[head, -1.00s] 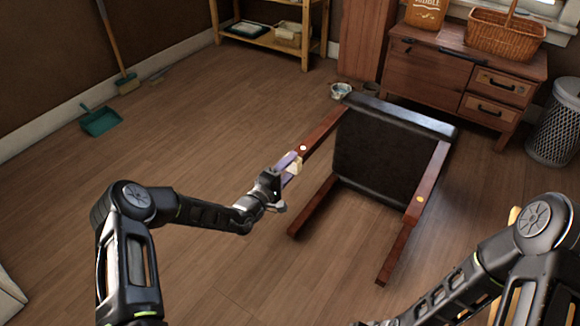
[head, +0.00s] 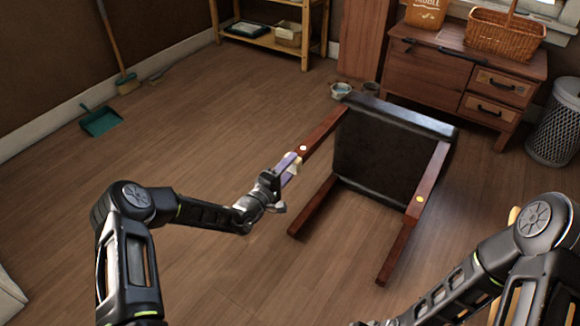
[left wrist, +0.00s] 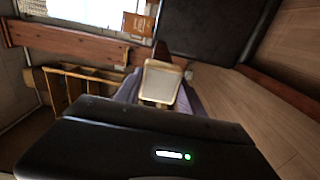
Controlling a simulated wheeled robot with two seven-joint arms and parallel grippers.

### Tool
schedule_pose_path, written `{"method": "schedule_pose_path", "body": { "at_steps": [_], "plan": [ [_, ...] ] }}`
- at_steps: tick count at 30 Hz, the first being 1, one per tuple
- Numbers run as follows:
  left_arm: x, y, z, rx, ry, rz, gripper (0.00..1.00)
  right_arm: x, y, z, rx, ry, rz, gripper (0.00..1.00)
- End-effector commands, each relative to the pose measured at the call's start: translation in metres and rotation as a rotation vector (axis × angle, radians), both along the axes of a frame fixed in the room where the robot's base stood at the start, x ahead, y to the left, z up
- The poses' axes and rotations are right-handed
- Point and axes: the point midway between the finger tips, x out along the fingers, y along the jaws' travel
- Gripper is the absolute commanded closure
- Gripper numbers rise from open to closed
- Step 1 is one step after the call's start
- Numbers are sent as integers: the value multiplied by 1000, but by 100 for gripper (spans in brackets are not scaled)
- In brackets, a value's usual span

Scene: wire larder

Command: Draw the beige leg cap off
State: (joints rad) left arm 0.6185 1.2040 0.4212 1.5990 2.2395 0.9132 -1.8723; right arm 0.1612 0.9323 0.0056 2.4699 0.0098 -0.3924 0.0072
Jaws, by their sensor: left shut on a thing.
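A dark-seated wooden chair (head: 385,150) lies tipped over on the floor, its reddish legs pointing toward me. The beige leg cap (head: 297,161) is at the end of the far-left leg (head: 325,127), near a white dot. My left gripper (head: 288,166) is shut on the cap, its purple fingers on either side. In the left wrist view the cap (left wrist: 160,82) shows pale between the fingers, with the dark red leg behind it. I cannot tell whether cap and leg still touch. My right arm is at the lower right; its gripper is out of view.
Another leg (head: 396,252) bears a yellow dot (head: 419,199). Small pots (head: 341,91) stand behind the chair, before a wooden cabinet (head: 430,85). A wire bin (head: 555,125) is at right, a teal dustpan (head: 101,120) at left. The floor left of the chair is clear.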

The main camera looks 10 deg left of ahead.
Motion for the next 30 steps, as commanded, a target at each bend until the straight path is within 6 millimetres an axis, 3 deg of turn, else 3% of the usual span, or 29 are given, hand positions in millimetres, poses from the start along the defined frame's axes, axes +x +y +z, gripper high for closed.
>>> {"method": "schedule_pose_path", "body": {
  "at_steps": [13, 30],
  "plan": [
    [-17, 8, 1, 0, 2, 1, 100, 0, 0, 17, 0, 0, 0, 32],
    [-23, 9, 1, 0, 1, 0, 100, 0, 0, 21, 0, 0, 0, 32]
  ]
}}
